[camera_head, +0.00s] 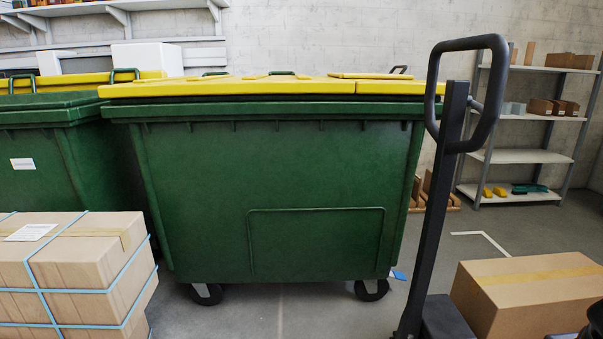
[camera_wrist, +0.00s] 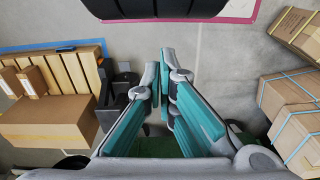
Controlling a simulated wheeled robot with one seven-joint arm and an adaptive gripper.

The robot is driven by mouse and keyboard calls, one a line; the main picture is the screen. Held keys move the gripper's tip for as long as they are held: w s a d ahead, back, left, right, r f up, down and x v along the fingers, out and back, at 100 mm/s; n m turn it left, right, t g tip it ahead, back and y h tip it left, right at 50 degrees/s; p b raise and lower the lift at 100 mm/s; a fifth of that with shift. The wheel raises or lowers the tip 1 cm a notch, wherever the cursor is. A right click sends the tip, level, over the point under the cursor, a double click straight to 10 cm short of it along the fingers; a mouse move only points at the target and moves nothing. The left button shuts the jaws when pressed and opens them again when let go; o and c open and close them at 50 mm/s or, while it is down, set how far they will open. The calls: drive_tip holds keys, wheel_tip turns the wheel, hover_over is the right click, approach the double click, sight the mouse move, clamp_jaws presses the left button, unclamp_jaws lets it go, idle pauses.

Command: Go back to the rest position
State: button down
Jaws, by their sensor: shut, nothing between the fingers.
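My gripper (camera_wrist: 161,74) shows in the wrist view. Its grey-and-teal fingers are together, with nothing between them. It hangs over the grey concrete floor (camera_wrist: 222,70), pointing towards a large black rounded object at the top of that view. The gripper touches nothing that I can see. In the head view I cannot make out the gripper.
In the head view, a green wheeled bin (camera_head: 270,180) with a yellow lid fills the middle. A pallet jack handle (camera_head: 440,190) stands right of it. Strapped cartons (camera_head: 75,270) are at left, a carton (camera_head: 530,290) at right. A wooden pallet (camera_wrist: 75,70) lies left in the wrist view.

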wheel_tip(320, 180, up, 29)
drive_tip(key=t+p, duration=0.3)
drive_tip(key=p, duration=2.3)
drive_tip(key=shift+d+f+t, duration=0.15)
drive_tip(key=shift+d+t, duration=0.15)
drive_tip(key=shift+t, duration=0.1)
